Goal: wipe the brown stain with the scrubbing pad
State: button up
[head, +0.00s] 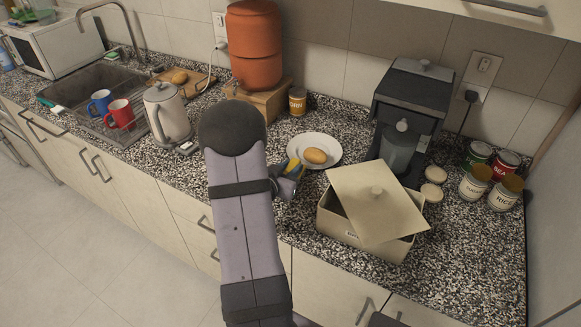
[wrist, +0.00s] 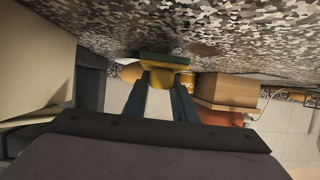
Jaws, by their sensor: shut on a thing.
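The scrubbing pad is yellow with a green face; it shows in the wrist view (wrist: 166,66) and as a small yellow bit in the head view (head: 293,165). My gripper (wrist: 160,84) is shut on it. The green face is turned to the speckled counter and is at or very near it; I cannot tell if it touches. A faint brown stain (wrist: 204,48) shows on the counter just right of the pad in the wrist view. In the head view my gripper (head: 290,178) is beside the white plate, and I cannot make out the stain there.
A white plate (head: 328,140) with a brown oval item (head: 315,156) is just right of my gripper. A cream box (head: 340,224) with its lid (head: 365,205) askew stands further right, before the coffee machine (head: 408,110). A kettle (head: 167,115) stands left.

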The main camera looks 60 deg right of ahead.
jog(key=shift+f+b, duration=0.3)
jog(key=shift+f, duration=0.35)
jog(key=shift+w+f, duration=0.6)
jog(key=shift+w, duration=0.1)
jog(key=shift+w+p, duration=0.6)
jog(key=shift+w, duration=3.95)
jog(key=shift+s+b, duration=1.4)
jog(key=shift+s, duration=4)
jog(key=shift+w+a, duration=0.2)
jog(key=shift+a, duration=0.55)
jog(key=shift+w+p, duration=1.3)
jog(key=shift+w, duration=3.7)
jog(key=shift+s+d+b, duration=0.1)
jog(key=shift+s+b, duration=0.5)
jog(key=shift+s, duration=4.4)
notch_tip(320, 180, up, 3)
jog(key=shift+f+p, duration=0.1)
jog(key=shift+p, duration=0.7)
notch_tip(320, 180, up, 5)
jog(key=p, duration=0.4)
jog(key=shift+r+p, duration=0.2)
jog(key=shift+p, duration=0.2)
